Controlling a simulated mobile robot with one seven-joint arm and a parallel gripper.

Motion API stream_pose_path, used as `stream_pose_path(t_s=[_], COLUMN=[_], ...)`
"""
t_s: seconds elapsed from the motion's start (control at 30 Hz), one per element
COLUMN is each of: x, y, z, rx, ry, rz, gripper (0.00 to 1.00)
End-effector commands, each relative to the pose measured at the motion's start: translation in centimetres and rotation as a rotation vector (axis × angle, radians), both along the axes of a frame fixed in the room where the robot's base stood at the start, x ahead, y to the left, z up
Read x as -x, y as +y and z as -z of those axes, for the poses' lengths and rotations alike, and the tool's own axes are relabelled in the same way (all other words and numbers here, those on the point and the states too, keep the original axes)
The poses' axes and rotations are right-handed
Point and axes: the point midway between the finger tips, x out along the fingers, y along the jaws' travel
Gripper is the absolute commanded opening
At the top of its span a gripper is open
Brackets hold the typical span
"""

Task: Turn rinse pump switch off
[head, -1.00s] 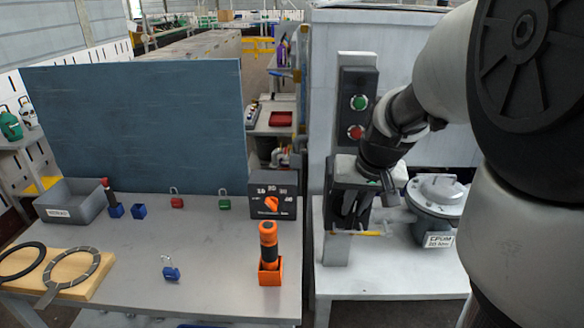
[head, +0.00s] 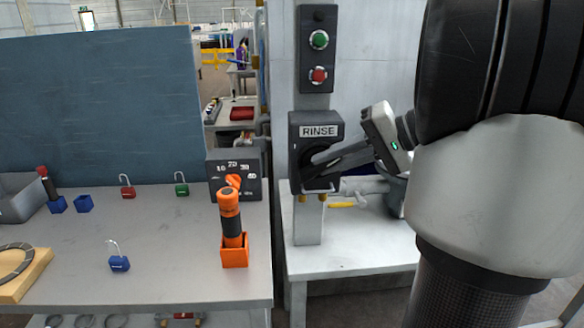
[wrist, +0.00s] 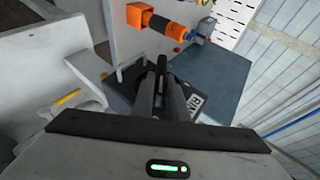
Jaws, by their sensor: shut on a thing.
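The rinse pump switch is a dark box labelled RINSE (head: 319,131), mounted on a grey post below a green and a red button. My gripper (head: 313,164) comes in from the right, with its fingers at the knob on the front of the box. It is shut on the knob, which is mostly hidden by the fingers, so I cannot read its position. In the wrist view, my fingers (wrist: 151,84) lie close together against the dark box, and part of its RINSE label (wrist: 196,101) shows.
A green button (head: 319,40) and a red button (head: 318,75) sit above the box. To the left, a dial box (head: 218,184) and an orange holder (head: 234,257) with an orange-black tool stand on the bench. A yellow-handled valve (head: 341,205) is below right.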

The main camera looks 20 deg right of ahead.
Motion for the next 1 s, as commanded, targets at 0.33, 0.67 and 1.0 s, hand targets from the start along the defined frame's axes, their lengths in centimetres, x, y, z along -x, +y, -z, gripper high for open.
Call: stream_pose_path(t_s=[0.33, 0.67, 1.0], x=[0.14, 0.18, 0.18], y=[-0.35, -0.28, -0.23], z=[1.28, 1.50, 1.43], rx=[-0.305, -0.505, -0.584], ry=[-0.084, -0.139, -0.163], rz=[-0.001, -0.004, -0.006], gripper=[0.00, 0.00, 0.00])
